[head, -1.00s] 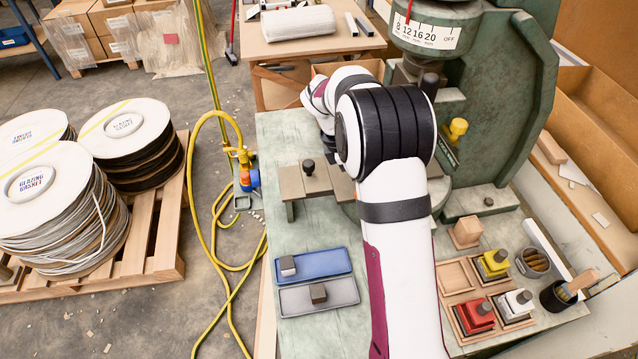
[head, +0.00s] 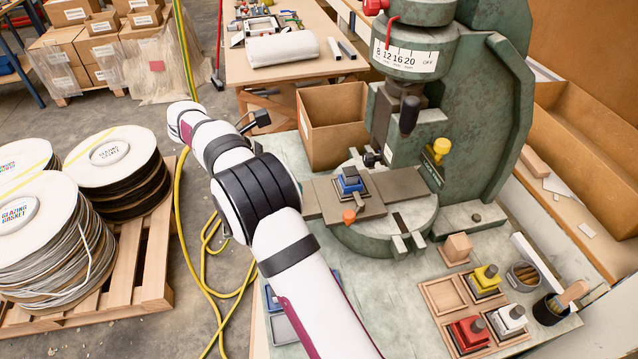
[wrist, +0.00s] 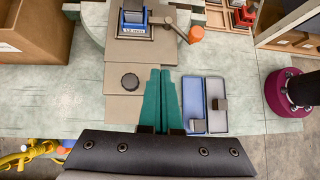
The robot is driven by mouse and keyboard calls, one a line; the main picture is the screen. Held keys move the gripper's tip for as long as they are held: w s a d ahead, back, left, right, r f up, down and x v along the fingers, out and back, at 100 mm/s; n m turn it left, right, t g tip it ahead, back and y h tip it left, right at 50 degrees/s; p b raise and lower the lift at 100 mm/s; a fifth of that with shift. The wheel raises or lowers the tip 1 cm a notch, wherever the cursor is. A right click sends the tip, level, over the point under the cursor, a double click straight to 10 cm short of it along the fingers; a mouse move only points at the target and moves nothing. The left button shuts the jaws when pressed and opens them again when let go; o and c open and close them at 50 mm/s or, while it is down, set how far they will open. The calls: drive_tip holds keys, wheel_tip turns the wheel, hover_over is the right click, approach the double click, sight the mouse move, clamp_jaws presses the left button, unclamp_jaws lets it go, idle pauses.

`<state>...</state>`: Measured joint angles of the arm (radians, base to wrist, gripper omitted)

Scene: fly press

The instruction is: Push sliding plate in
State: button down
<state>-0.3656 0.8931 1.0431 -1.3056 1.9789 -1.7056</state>
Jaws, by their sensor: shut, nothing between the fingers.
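The sliding plate is a flat grey-brown plate with a round black knob, seen in the wrist view (wrist: 118,108). Its far edge meets a wider plate (wrist: 115,50) bearing a blue block (wrist: 133,27); whether they are one piece I cannot tell. In the head view that block (head: 350,182) sits in front of the press ram. My gripper (wrist: 159,72) is shut and empty, its teal fingers together, right of the knob, tips near the wider plate's near edge. Contact is unclear. In the head view my arm hides the fingers and the plate's knob end.
An orange handle (wrist: 195,34) sticks out at the wider plate's right. Blue (wrist: 216,88) and grey (wrist: 193,90) trays lie right of my fingers. A cardboard box (head: 332,130) stands behind the plates. Red, yellow and white stamp blocks sit in a wooden tray (head: 441,297).

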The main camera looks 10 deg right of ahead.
sight(367, 196)
drive_tip(key=a+h, duration=0.1)
drive_tip(key=a+f+h, duration=0.1)
drive_tip(key=a, duration=0.1)
drive_tip(key=a+f+t+h, duration=0.1)
drive_tip(key=shift+w+a, duration=0.1)
drive_tip(key=shift+a, duration=0.25)
drive_tip(key=x, duration=0.9)
drive_tip(key=shift+d, duration=0.2)
drive_tip(key=d, duration=0.3)
drive_tip(key=shift+d+f, duration=0.1)
drive_tip(key=shift+d, duration=0.6)
drive_tip(key=d, duration=0.9)
drive_tip(key=shift+d, duration=0.2)
